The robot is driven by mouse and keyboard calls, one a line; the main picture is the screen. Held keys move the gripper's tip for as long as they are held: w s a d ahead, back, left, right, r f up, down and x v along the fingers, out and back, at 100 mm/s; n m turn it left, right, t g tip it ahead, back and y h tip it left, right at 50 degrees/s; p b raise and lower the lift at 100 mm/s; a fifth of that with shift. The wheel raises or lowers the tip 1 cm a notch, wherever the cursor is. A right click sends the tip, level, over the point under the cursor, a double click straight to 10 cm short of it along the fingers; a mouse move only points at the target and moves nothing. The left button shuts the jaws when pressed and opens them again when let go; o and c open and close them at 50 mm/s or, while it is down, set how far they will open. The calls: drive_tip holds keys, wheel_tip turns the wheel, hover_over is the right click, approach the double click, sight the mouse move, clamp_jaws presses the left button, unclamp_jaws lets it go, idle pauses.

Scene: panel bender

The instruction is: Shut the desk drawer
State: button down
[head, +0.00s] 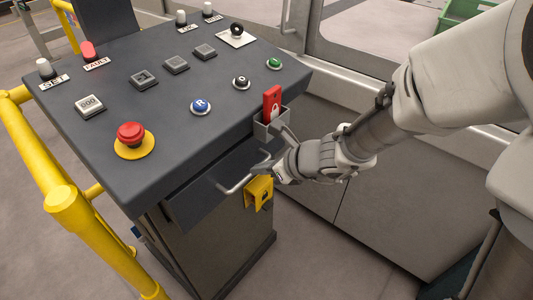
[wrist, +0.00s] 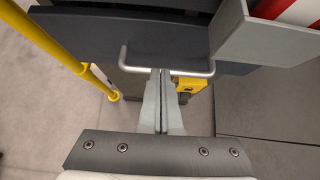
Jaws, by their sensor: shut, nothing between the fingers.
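The desk drawer (head: 207,196) is a dark grey front under the top of the control desk (head: 190,110). It appears to stand out a little from the desk body; how far is hard to tell. Its pale bar handle (head: 236,186) also shows in the wrist view (wrist: 135,68), running across the drawer front (wrist: 165,35). My gripper (head: 266,169) is at the right part of the handle. In the wrist view, its two fingers (wrist: 160,74) are together and empty, with the tips overlapping the handle bar. I cannot tell whether they touch it.
A grey holder (head: 271,126) with a red lock tag (head: 272,103) hangs on the desk edge just above my gripper. A yellow padlock box (head: 258,193) sits below the handle. Yellow railing (head: 75,220) runs along the left. Grey machine panels (head: 390,215) stand at the right.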

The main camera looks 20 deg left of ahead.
sight(236, 172)
drive_tip(key=b+x, duration=0.2)
drive_tip(key=x, duration=0.5)
drive_tip(key=shift+w+f, duration=0.1)
drive_tip(key=shift+f, duration=0.15)
drive_tip(key=shift+a, duration=0.15)
